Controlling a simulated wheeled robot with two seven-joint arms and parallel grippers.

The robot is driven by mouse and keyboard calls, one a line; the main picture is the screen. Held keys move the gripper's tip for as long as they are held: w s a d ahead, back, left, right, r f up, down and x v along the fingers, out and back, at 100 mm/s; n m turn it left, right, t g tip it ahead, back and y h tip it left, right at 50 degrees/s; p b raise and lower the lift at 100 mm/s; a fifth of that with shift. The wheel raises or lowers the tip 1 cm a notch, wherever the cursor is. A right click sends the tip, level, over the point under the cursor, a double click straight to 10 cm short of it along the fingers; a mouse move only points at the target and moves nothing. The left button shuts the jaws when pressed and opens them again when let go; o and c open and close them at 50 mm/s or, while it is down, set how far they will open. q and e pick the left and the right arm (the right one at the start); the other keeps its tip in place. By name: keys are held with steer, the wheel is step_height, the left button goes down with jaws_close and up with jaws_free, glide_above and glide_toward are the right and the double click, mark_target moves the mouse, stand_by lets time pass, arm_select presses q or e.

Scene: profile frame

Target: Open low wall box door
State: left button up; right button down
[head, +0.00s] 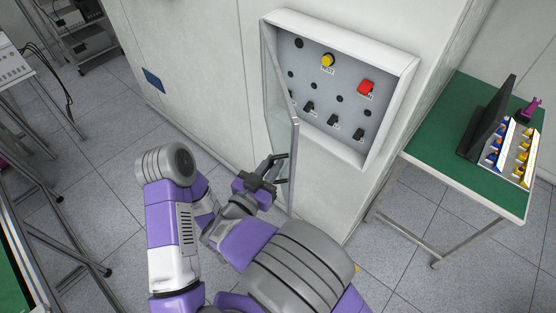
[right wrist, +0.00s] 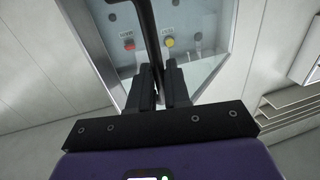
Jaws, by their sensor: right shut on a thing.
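The wall box (head: 394,109) is a white-framed panel with a yellow button, a red switch and several black switches. Its clear door (head: 279,104) is swung out from the box's left side, standing at a wide angle to the panel. My right gripper (head: 273,168) is at the lower free edge of the door, shut on the dark door handle. In the right wrist view the handle (right wrist: 148,35) runs down between the two black fingers (right wrist: 161,88), with the panel's buttons behind it. My left gripper is not in view.
A green-topped table (head: 449,127) with a dark screen (head: 487,119) and a bin of small coloured parts (head: 511,152) stands right of the box. Metal-framed tables and a shelf rack (head: 84,38) are at left. Tiled floor is open between.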

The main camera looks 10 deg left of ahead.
steer(key=shift+a+r, duration=0.1)
steer(key=shift+a, duration=0.25)
steer(key=c, duration=1.3)
jaws_free()
steer(key=shift+w, duration=0.2)
steer(key=shift+s, duration=0.1)
